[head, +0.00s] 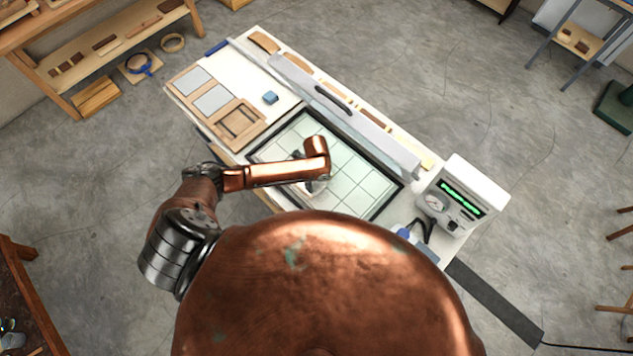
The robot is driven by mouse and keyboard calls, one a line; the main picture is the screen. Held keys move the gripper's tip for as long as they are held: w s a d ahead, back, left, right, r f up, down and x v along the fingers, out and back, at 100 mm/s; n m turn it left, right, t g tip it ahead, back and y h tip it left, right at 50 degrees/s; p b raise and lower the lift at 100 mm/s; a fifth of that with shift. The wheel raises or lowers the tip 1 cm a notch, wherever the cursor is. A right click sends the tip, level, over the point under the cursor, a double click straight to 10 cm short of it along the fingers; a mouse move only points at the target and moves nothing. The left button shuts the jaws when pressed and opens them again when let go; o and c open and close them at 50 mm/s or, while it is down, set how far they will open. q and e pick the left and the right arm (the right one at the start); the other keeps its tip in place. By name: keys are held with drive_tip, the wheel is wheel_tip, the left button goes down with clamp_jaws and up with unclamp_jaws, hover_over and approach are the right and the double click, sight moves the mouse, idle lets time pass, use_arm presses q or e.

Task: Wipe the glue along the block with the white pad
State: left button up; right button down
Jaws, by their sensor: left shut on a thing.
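My left arm comes in from the left, and its copper wrist hangs over the gridded pale-green mat. My left gripper (318,186) is low over this mat (350,192), mostly hidden under the wrist. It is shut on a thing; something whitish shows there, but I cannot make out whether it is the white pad. I cannot make out the block or any glue; my arm and large copper body cover part of the workspace. My right gripper is not in view.
On the white table, a wooden form (240,121), grey plates (195,80) and a small blue object (270,97) lie to the left. A long grey bar (375,124) runs behind the mat. A box with a green display (462,204) stands at the right end.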

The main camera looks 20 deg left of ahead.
use_arm(q)
drive_tip(key=shift+f, duration=0.3)
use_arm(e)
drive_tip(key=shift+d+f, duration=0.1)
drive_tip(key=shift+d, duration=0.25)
use_arm(q)
drive_tip(key=shift+w, duration=0.1)
drive_tip(key=shift+w+d+r+b, duration=0.1)
drive_tip(key=shift+w+d+b, duration=0.2)
drive_tip(key=shift+w, duration=0.35)
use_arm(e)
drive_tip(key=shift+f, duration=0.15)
use_arm(q)
drive_tip(key=shift+w, duration=0.1)
drive_tip(key=shift+w+d+b, duration=0.2)
drive_tip(key=shift+w+b, duration=0.1)
drive_tip(key=shift+w, duration=0.45)
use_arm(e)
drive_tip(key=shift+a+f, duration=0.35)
use_arm(q)
drive_tip(key=shift+w+d, duration=0.1)
